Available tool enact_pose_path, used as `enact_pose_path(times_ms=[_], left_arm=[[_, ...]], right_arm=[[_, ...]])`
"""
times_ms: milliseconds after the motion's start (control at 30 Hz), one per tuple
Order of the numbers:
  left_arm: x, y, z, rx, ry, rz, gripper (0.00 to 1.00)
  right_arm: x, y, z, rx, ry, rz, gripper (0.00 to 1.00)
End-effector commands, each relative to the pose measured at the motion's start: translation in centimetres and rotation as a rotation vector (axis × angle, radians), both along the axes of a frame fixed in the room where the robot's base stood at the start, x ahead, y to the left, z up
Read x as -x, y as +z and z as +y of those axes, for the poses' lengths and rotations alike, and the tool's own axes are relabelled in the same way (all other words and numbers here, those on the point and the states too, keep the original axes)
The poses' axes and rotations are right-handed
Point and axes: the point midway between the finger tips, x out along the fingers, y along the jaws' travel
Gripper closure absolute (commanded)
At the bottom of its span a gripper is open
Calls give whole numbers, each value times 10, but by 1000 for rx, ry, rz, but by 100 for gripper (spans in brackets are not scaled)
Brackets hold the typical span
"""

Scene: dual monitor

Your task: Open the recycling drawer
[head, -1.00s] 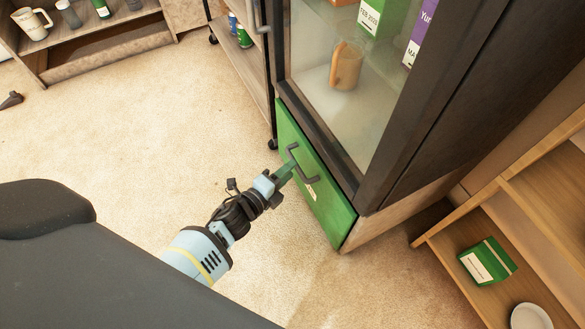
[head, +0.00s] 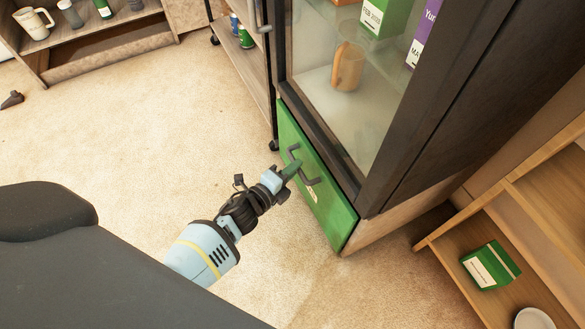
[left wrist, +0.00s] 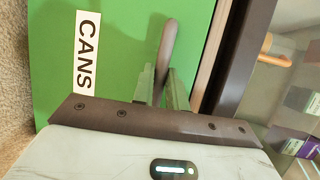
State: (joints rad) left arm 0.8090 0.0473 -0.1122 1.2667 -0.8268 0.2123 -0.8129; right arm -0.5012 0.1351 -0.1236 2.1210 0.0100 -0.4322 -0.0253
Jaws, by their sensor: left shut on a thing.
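The green drawer (head: 325,207) is the low front of a dark-framed cabinet with a glass door. It looks closed, flush under the cabinet. Its dark handle (head: 311,181) is a bar standing out from the green face. My left gripper (head: 293,168) is at the handle, its fingers shut on the bar. In the left wrist view the fingers (left wrist: 163,88) stand on both sides of the handle (left wrist: 168,45), and a white label (left wrist: 86,52) reading "CANS" is on the green face. My right gripper is not in view.
A wooden shelf with a green box (head: 490,266) stands at the right. Open carpet (head: 130,130) lies in front of the drawer.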

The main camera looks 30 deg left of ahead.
Motion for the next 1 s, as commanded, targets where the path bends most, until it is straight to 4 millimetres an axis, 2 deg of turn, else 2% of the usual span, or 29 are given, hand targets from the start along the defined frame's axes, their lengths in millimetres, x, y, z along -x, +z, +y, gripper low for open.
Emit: enact_pose_path(times_ms=[267,433,567,1000], left_arm=[[6,0,5,-1,1,1,100],[25,0,20,-4,1,1,100],[48,1,38,-4,1,2,100],[143,0,111,-3,1,3,100]], right_arm=[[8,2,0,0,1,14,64],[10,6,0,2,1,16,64],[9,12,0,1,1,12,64],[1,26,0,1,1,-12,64]])
